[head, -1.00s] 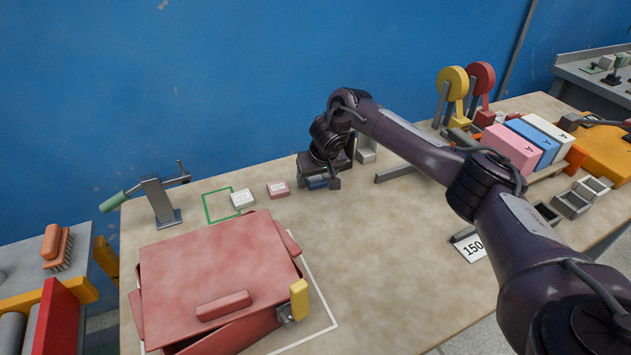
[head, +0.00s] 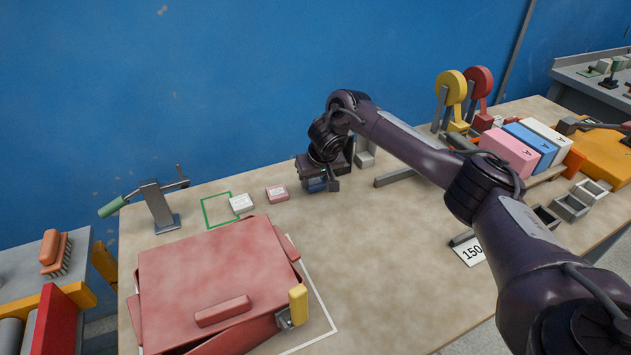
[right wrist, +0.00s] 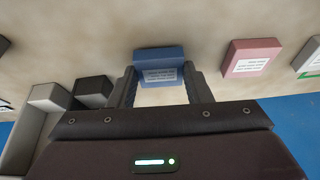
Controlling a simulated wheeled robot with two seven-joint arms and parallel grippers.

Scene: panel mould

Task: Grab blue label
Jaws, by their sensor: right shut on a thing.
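The blue label (right wrist: 160,66) is a small blue block with a white printed patch. In the right wrist view it sits between the two fingers of my right gripper (right wrist: 160,88), which is shut on it. In the head view the right gripper (head: 318,186) is low at the back of the table, and the blue label (head: 317,185) shows only partly beneath it. A pink label (head: 277,193) and a white label (head: 241,203) lie to its left. My left gripper is not in view.
A green outlined square (head: 216,210) is marked left of the white label. A large red mould (head: 215,265) with a yellow-handled latch stands in front. A green-handled clamp (head: 155,204) is at left. Pink, blue and white blocks (head: 527,145) stand at right. The table's middle is clear.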

